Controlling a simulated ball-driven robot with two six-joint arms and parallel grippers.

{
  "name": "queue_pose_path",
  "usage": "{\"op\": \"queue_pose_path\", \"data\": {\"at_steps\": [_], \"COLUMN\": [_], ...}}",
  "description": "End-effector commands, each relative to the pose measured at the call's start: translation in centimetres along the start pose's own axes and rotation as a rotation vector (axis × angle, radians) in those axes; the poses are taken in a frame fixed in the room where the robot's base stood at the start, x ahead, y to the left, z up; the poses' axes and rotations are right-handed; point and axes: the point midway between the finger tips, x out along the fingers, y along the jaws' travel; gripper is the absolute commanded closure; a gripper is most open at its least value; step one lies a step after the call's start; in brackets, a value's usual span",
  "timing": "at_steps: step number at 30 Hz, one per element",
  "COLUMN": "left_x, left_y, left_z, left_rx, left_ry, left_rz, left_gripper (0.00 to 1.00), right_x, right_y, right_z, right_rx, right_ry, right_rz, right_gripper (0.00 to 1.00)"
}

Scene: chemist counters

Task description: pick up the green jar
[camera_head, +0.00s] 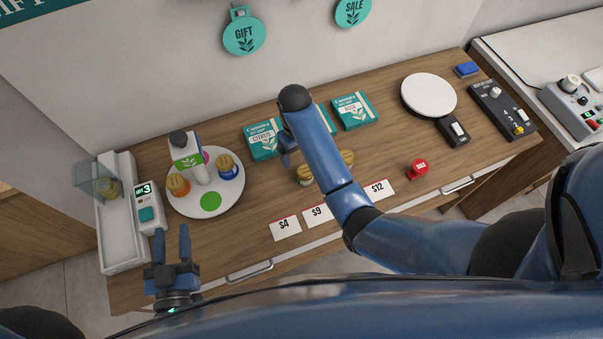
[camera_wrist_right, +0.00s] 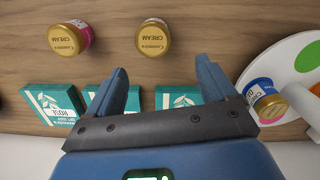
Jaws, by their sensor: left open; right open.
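No jar shows a clearly green side. Two gold-lidded cream jars (camera_head: 305,174) stand on the counter beside my right forearm, partly hidden by it. In the right wrist view one of them has a pink side (camera_wrist_right: 70,38); the side colour of the other cream jar (camera_wrist_right: 152,38) is hard to tell. An orange jar (camera_head: 178,184) and a blue jar (camera_head: 228,167) stand on the round white tray (camera_head: 235,198), which has a bare green spot (camera_head: 211,201). My right gripper (camera_wrist_right: 162,82) is open and empty near the boxes. My left gripper (camera_head: 172,243) is open and empty at the front left.
Teal boxes (camera_head: 355,111) lie along the back. Price cards (camera_head: 285,228), a red button (camera_head: 418,168) and a white round plate (camera_head: 428,95) are on the counter.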

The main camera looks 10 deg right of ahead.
Motion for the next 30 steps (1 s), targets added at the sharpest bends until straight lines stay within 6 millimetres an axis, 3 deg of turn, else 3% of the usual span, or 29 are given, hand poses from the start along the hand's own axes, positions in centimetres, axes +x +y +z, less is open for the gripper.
{"op": "queue_pose_path", "data": {"at_steps": [5,14,22,30], "left_x": [0.0,0.1,0.1,0.0], "left_y": [0.0,0.0,0.0,0.0], "left_z": [0.6,3.4,3.6,2.4], "left_rx": [0.0,0.0,0.0,0.0], "left_ry": [0.0,0.0,0.0,0.0], "left_rz": [0.0,0.0,0.0,0.0], "left_gripper": [0.57,0.57,0.57,0.57], "right_x": [0.6,3.6,5.7,7.9], "right_y": [-0.1,-0.1,0.0,0.5], "right_z": [1.1,1.2,1.3,1.1], "right_rx": [-0.004,-0.006,-0.005,-0.004], "right_ry": [-0.051,-0.051,-0.05,-0.054], "right_rz": [-0.005,-0.005,-0.005,-0.005], "right_gripper": [0.15,0.15,0.15,0.15]}}
